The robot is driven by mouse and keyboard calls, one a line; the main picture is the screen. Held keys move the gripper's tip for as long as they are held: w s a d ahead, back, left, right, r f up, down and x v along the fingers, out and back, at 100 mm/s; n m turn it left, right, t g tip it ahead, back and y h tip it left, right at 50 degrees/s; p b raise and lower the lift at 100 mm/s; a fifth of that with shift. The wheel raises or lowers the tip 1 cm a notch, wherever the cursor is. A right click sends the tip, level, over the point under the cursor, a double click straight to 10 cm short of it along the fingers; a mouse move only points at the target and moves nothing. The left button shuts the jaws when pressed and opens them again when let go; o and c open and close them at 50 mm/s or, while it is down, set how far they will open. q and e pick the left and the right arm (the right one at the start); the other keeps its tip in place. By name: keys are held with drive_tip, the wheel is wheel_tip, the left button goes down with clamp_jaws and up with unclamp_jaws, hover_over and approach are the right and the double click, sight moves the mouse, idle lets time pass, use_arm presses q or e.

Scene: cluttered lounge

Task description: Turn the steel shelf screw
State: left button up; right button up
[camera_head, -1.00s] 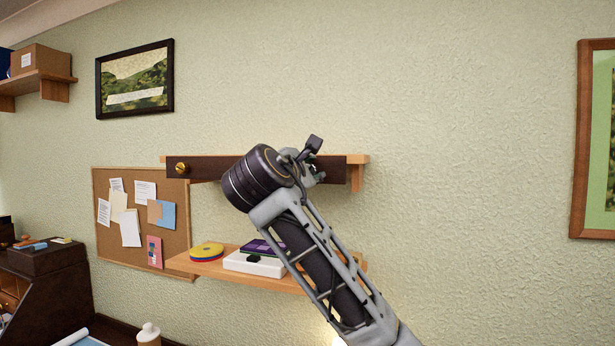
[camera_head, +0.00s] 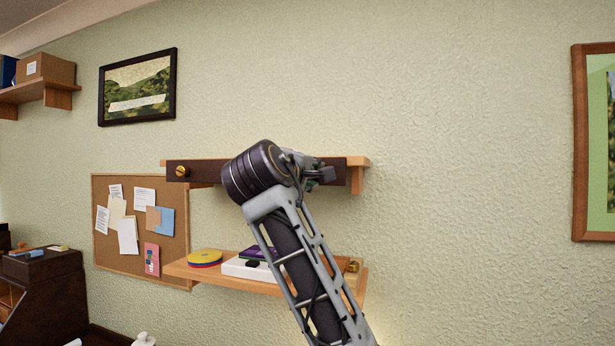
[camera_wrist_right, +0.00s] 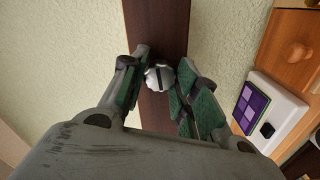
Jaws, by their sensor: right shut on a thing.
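The steel shelf screw (camera_wrist_right: 159,77) is a pale, round, notched head with a dark slot, set in the dark brown board (camera_wrist_right: 158,25). In the right wrist view it sits between the two fingers of my right gripper (camera_wrist_right: 160,80), which is shut on it. In the head view my right gripper (camera_head: 318,175) is at the right part of the dark board (camera_head: 208,172) on the upper shelf; the steel screw is hidden there behind the gripper and wrist. A brass screw (camera_head: 181,171) shows at the board's left end. My left gripper is not in view.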

drive_tip(key=shift+f+m, duration=0.1)
drive_tip(key=shift+m, duration=0.4)
drive_tip(key=o, duration=1)
drive_tip(key=shift+v, duration=6)
